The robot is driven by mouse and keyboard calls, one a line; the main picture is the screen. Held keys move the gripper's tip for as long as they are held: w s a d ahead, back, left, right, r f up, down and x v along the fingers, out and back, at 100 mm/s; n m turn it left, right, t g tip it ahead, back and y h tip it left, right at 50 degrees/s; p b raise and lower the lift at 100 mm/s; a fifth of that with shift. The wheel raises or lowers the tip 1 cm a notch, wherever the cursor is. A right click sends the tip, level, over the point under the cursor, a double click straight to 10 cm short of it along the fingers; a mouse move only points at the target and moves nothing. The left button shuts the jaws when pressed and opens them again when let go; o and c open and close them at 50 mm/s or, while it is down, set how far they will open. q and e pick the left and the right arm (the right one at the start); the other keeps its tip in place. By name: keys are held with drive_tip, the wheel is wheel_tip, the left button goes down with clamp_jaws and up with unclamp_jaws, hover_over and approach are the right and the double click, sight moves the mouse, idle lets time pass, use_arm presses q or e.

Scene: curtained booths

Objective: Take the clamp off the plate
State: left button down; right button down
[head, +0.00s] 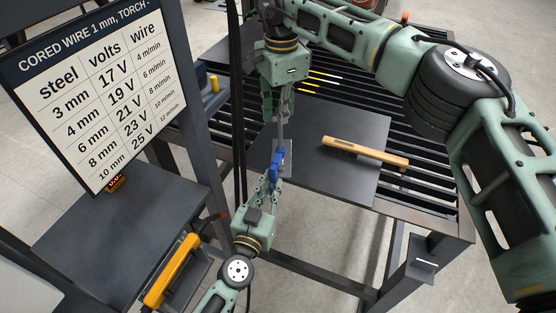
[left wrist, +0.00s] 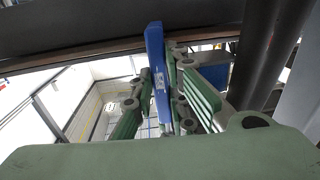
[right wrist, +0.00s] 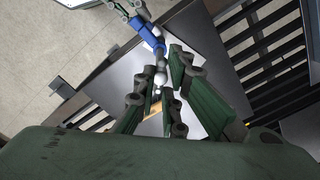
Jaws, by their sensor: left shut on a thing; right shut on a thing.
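The clamp has a blue handle (head: 275,162) and a grey metal body (head: 282,128). It stands at the left edge of the dark plate (head: 345,180); whether it touches the plate is unclear. My left gripper (head: 272,180) is shut on the blue handle from below; the handle also shows in the left wrist view (left wrist: 157,70). My right gripper (head: 279,105) points down from above and is shut on the grey upper part of the clamp. In the right wrist view the clamp's blue part (right wrist: 150,36) lies beyond the fingertips. The fingers hide part of the clamp.
A wooden-handled brush (head: 365,151) lies on the plate. The slatted table (head: 425,180) surrounds it. Yellow-tipped sticks (head: 318,83) lie behind. A sign board (head: 100,90), a dark side shelf (head: 120,225) and a yellow handle (head: 172,270) stand at left.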

use_arm(q)
drive_tip(key=shift+r, duration=0.15)
use_arm(e)
drive_tip(key=n, duration=0.5)
drive_tip(key=shift+a, duration=0.1)
drive_tip(key=c, duration=1.7)
unclamp_jaws()
drive_tip(key=shift+c, duration=0.2)
use_arm(q)
drive_tip(key=shift+w, duration=0.1)
use_arm(e)
wheel_tip(320, 180, up, 12)
use_arm(q)
drive_tip(key=shift+r, duration=0.2)
drive_tip(key=shift+s+a+f, duration=0.1)
drive_tip(key=shift+s+a, duration=0.05)
drive_tip(key=shift+s, duration=0.15)
drive_tip(key=v, duration=0.7)
drive_tip(key=shift+w+a+p, duration=0.15)
drive_tip(key=shift+a+p, duration=0.15)
drive_tip(key=shift+p, duration=0.15)
use_arm(e)
drive_tip(key=shift+r, duration=0.45)
